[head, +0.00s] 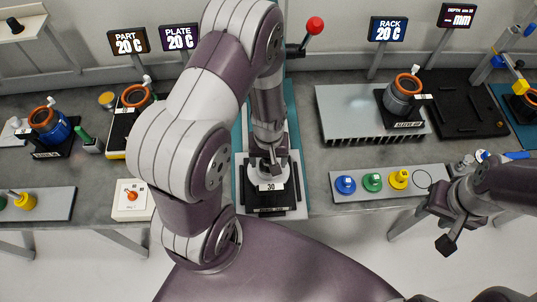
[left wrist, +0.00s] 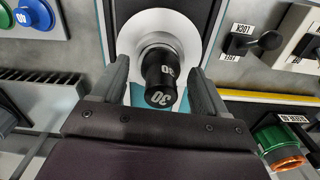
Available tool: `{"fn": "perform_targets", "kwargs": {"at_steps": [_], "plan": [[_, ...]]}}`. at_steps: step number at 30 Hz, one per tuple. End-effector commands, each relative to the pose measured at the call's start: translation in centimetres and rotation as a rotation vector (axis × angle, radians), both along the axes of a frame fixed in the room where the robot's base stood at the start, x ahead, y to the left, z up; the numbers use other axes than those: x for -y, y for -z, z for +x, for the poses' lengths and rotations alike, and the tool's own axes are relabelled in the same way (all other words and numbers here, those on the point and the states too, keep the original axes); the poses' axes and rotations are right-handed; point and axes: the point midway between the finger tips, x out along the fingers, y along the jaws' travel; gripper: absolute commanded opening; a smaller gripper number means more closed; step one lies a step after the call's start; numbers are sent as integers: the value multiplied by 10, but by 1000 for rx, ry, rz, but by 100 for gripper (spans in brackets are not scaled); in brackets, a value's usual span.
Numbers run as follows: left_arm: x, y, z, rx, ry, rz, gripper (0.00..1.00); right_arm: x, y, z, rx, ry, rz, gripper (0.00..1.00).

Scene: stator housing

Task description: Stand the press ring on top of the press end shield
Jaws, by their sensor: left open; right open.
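A black knob-like piece marked 30 (left wrist: 160,80), which I take for the press ring, stands over a pale round disc (left wrist: 152,22) in the left wrist view. The disc, which I take for the press end shield, also shows in the head view (head: 252,170), on the black press base (head: 270,203). My left gripper (head: 270,162) is above the disc. In the left wrist view its open fingers (left wrist: 159,76) stand either side of the black piece, with gaps showing. The contact under the piece is hidden. My right gripper (head: 447,222) is open and empty at the right, in front of the bench.
A finned rack (head: 350,112) stands behind. A red-ball lever (head: 314,26) rises near my left arm.

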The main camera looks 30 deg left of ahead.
Motion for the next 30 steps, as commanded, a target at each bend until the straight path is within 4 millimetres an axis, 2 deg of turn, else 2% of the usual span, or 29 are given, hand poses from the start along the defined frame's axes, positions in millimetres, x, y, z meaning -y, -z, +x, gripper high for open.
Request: {"fn": "perform_targets", "kwargs": {"at_steps": [5,12,18,20,24,27,30], "plan": [[0,-26,2,7,0,0,74,0,5,0,0,0,0,43],[0,-89,2,8,0,1,74,0,15,0,0,0,0,43],[1,-119,0,5,12,0,74,0,18,0,0,0,0,43],[4,-128,-5,19,75,1,74,0,18,0,0,0,0,43],[16,-145,-25,79,337,10,74,0,17,0,0,0,0,43],[21,-150,-36,109,461,20,74,0,17,0,0,0,0,43],[22,-151,-39,117,498,22,74,0,17,0,0,0,0,43]]}}
